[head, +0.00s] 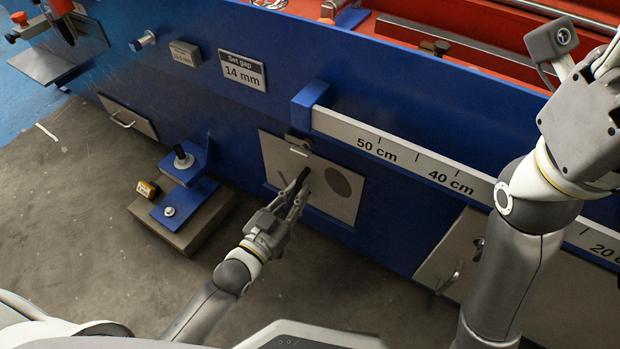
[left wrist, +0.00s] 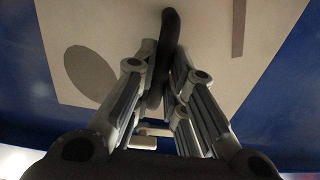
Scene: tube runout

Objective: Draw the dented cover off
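The dented cover (head: 318,203) is a beige plate with a dark round patch, set on the blue machine side in the head view. In the left wrist view the plate (left wrist: 215,25) fills the top. Its black handle (left wrist: 169,22) runs between the fingers of my left gripper (left wrist: 162,62). In the head view my left gripper (head: 297,190) is at the handle, its fingers close against both sides. A small metal latch (head: 298,145) sits at the plate's top edge. My right gripper (head: 610,65) is raised at the right edge, its fingertips out of frame.
A ruler rail (head: 400,160) runs above and right of the cover. Other beige panels with handles are at left (head: 128,116) and right (head: 450,250). A blue bracket on a block (head: 182,225) stands left of my left arm.

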